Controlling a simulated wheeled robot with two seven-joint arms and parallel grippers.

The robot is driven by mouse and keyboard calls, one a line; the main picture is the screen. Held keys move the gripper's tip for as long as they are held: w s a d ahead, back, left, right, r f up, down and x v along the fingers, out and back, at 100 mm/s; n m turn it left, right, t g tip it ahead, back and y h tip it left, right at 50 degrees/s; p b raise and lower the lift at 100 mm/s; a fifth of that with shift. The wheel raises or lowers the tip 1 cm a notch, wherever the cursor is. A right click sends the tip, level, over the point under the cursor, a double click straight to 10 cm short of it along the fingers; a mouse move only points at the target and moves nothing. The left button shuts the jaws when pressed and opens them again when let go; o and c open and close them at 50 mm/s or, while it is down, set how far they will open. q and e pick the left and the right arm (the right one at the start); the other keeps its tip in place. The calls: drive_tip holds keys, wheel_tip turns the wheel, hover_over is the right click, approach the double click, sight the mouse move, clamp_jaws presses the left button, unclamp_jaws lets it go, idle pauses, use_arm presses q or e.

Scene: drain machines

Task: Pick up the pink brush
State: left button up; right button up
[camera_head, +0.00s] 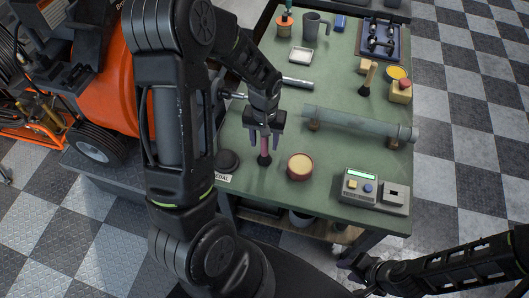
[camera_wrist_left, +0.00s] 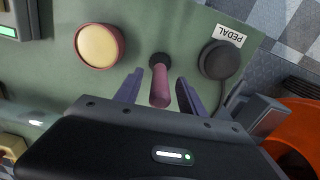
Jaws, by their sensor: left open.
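The pink brush (camera_head: 265,150) stands on the green table with its dark end down and its pink handle up. In the left wrist view the brush (camera_wrist_left: 160,86) lies between the two fingers, with a gap on each side. My left gripper (camera_head: 264,138) is open, pointing down over the brush, its fingers on either side of the handle. It also shows in the left wrist view (camera_wrist_left: 159,92). My right gripper (camera_head: 362,270) is low at the front, off the table; its fingers are too dark to tell their state.
A round pink-rimmed tub (camera_head: 300,166) stands right of the brush and a black pedal (camera_head: 227,161) left of it. A grey pipe (camera_head: 355,123) lies behind on supports. A button box (camera_head: 359,186) sits at the front right. An orange drum machine (camera_head: 100,80) stands at the left.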

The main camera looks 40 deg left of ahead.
use_arm(q)
drive_tip(key=shift+c, duration=0.6)
clamp_jaws()
